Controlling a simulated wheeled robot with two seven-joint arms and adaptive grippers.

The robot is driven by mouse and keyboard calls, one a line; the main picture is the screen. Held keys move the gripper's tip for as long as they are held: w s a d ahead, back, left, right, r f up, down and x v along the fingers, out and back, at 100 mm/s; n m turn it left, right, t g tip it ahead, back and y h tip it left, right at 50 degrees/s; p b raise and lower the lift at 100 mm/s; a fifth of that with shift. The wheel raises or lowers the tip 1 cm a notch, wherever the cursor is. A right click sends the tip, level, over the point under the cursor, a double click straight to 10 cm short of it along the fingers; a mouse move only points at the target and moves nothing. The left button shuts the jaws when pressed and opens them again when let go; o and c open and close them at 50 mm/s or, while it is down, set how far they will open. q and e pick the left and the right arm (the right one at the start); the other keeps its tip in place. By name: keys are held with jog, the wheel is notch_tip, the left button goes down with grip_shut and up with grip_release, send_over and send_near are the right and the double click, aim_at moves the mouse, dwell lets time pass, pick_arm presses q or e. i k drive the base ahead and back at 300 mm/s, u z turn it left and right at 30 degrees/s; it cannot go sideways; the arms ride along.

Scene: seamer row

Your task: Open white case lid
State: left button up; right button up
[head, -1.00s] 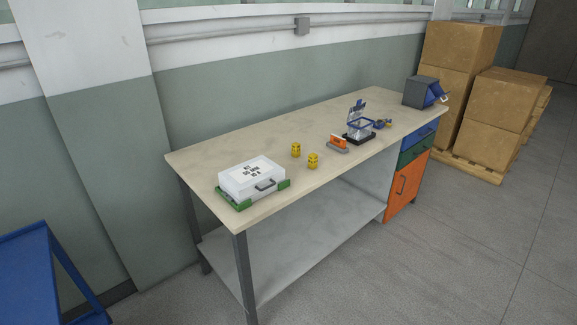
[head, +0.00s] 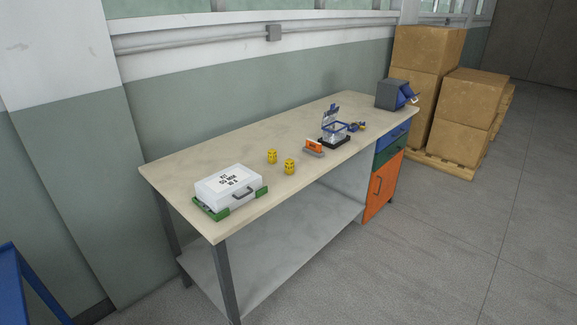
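The white case (head: 228,187) sits at the near left end of the workbench in the head view. Its lid is shut and carries black lettering on top. A dark handle (head: 243,195) is on its front side. The case rests in a green holder (head: 218,214) with corner pieces showing at its front left and right. Neither of my grippers is in view, and nothing touches the case.
The workbench (head: 180,165) also bears two yellow cylindrical pieces (head: 272,156), an orange and grey item (head: 314,147), a blue-framed clear device (head: 335,131) and a grey-blue box (head: 392,93). Cardboard boxes (head: 430,60) stand behind right. A blue frame (head: 20,285) is at lower left. The floor in front is clear.

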aim_at(224, 188)
jog(key=u, duration=0.05)
jog(key=i, duration=1)
jog(key=u, duration=0.25)
